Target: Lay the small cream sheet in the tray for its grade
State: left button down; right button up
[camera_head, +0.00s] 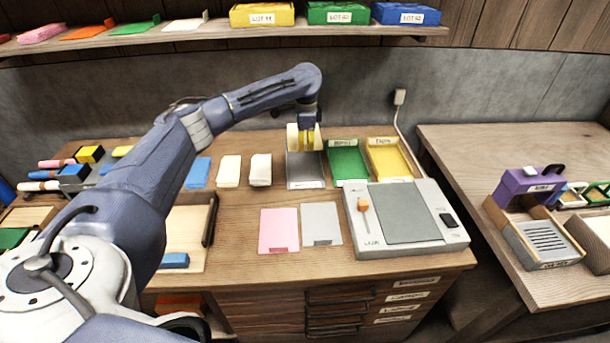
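My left gripper (305,139) points down over the back of the grey tray (305,184). Cream and yellow patches show at its fingertips; I cannot tell which are fingers and whether a sheet is between them. To the right of the grey tray stand a green tray (348,162) and a yellow tray (391,160), each with a label too small to read. Two cream pieces, one on the left (229,171) and one on the right (260,170), lie left of the grey tray. I cannot single out the small cream sheet. My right gripper is not in view.
A pink sheet (278,231) and a grey sheet (320,224) lie flat in front of the trays. A grey device (404,218) with an orange lever stands right of them. A blue pad (198,172) lies left. A shelf (225,32) runs above; a second table stands right.

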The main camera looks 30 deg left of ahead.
aim_at(305, 180)
pick_arm(q)
notch_tip(305, 180, down, 13)
jog(key=shift+f, duration=0.3)
dwell(0.5)
jog(key=shift+f, duration=0.1)
jog(key=c, duration=2.1)
grip_release()
jog(key=o, duration=0.5)
notch_tip(305, 180, up, 12)
jog(key=shift+s+d, duration=0.2)
jog(key=shift+s, duration=0.05)
